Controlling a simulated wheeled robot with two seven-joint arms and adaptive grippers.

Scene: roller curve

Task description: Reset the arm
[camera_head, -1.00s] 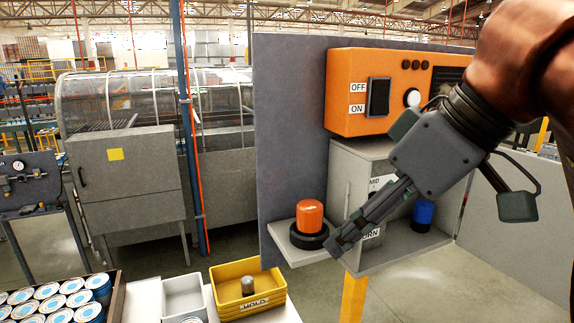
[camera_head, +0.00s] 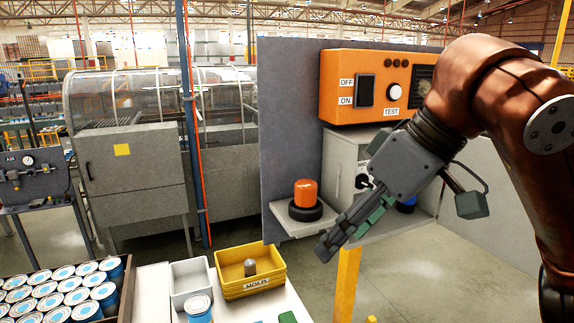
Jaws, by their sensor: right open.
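My right arm comes in from the right. Its gripper (camera_head: 335,240) points down and left, open, with nothing seen between its fingers. The fingers overlap each other in this view. They hang in front of the grey shelf, below and right of an orange-capped knob on a black base (camera_head: 305,201). An orange control box (camera_head: 343,102) with an OFF/ON switch, a white knob and a TEST label is mounted above. A grey cabinet (camera_head: 343,160) stands under it, partly hidden by my gripper. A blue object (camera_head: 407,206) is mostly hidden behind my gripper. My left gripper is not in view.
A yellow MOLD bin (camera_head: 251,283) holding a small metal cylinder and a grey bin (camera_head: 190,294) stand on a white table at the front. A crate of several cans (camera_head: 65,290) is at left. A single can (camera_head: 198,306) stands by the grey bin. A yellow post (camera_head: 347,285) supports the shelf.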

